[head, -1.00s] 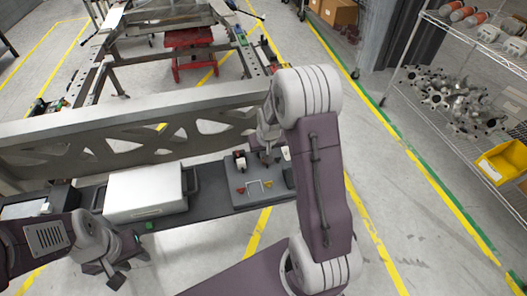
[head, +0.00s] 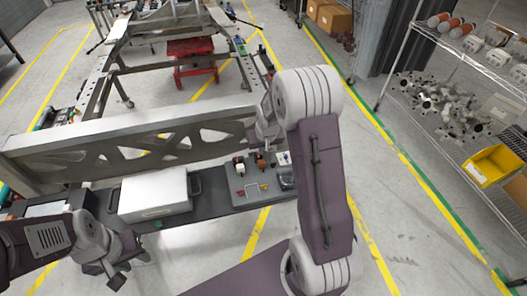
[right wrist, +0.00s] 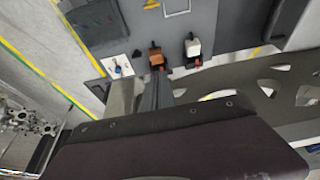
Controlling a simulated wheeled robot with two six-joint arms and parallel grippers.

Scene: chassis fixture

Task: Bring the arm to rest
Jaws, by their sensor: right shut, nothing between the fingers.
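My right arm rises at the centre of the head view, its forearm link bent over at the top. My right gripper (head: 265,138) is partly hidden behind that arm. It is shut and empty, close above the near side of the grey lattice beam and the small switch panel. In the right wrist view a dark link of mine fills the lower middle. My left gripper (head: 128,272) is at the lower left of the head view, apart from the bench. Its two dark fingers look spread, with nothing seen between them.
The lattice beam (head: 60,145) crosses behind a bench carrying a white case (head: 153,194) and the switch panel (head: 238,195). The panel's switches also show in the right wrist view (right wrist: 193,47). A wire shelf with a yellow bin (head: 492,166) stands right. Floor between is clear.

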